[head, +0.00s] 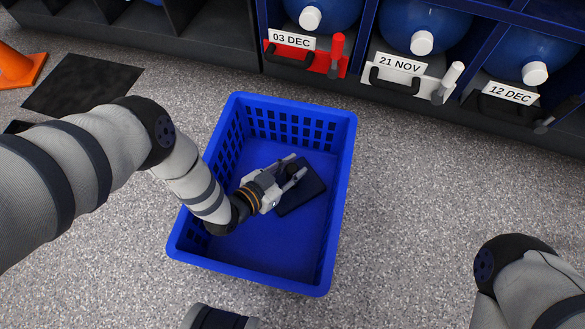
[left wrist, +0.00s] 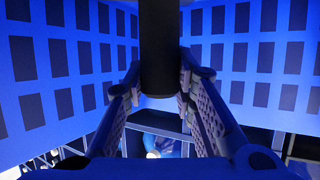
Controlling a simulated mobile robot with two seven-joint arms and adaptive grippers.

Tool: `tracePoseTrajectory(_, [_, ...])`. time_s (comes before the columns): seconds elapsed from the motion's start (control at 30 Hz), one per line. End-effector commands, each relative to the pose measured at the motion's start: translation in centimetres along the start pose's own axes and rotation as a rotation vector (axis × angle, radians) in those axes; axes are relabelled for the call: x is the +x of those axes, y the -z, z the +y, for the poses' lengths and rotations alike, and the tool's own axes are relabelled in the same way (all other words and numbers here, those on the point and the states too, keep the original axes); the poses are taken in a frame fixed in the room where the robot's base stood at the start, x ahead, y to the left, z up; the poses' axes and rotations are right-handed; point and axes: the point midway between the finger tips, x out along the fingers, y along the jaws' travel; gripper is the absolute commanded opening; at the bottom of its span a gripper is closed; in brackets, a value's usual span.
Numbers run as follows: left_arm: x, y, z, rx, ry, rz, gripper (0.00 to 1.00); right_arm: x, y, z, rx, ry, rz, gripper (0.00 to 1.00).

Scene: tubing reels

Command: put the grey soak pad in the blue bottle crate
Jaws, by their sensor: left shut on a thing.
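The blue bottle crate (head: 323,264) stands on the floor in the middle of the head view, open at the top. My left gripper (head: 295,169) is down inside it, with the arm reaching over the crate's left wall. It is shut on the soak pad (head: 305,197), which looks very dark grey, flat and rectangular. The pad lies within the crate's walls; I cannot tell whether it touches the floor of the crate. In the left wrist view the pad (left wrist: 158,50) shows as a dark edge-on strip between the fingers. My right gripper is out of view.
A shelf rack along the back holds blue bottles (head: 410,22) above red, white and black handled fronts with date labels. A dark mat (head: 82,85) and an orange cone (head: 20,66) lie at the left. Speckled floor right of the crate is clear.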

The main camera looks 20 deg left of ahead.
Motion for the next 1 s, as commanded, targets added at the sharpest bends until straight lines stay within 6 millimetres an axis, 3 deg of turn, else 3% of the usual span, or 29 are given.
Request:
tracePoseTrajectory(0.2, [0.1, -0.2, 0.0, 0.0, 0.0, 0.0, 0.0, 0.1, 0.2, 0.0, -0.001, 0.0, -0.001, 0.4])
tracePoseTrajectory(0.23, [0.1, -0.2, 0.0, 0.0, 0.0, 0.0, 0.31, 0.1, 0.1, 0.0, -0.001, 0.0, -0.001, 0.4])
tracePoseTrajectory(0.3, [0.1, -0.1, 0.0, 0.0, 0.0, 0.0, 0.44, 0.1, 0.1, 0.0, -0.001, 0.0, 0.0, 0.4])
tracePoseTrajectory(0.63, [-0.2, 0.3, 0.0, 0.0, 0.001, 0.001, 0.44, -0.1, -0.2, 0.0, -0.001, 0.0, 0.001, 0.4])
tracePoseTrajectory(1.0, [-9.4, 0.6, 0.0, 0.001, 0.002, 0.001, 0.44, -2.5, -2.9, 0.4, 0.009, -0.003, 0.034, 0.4])
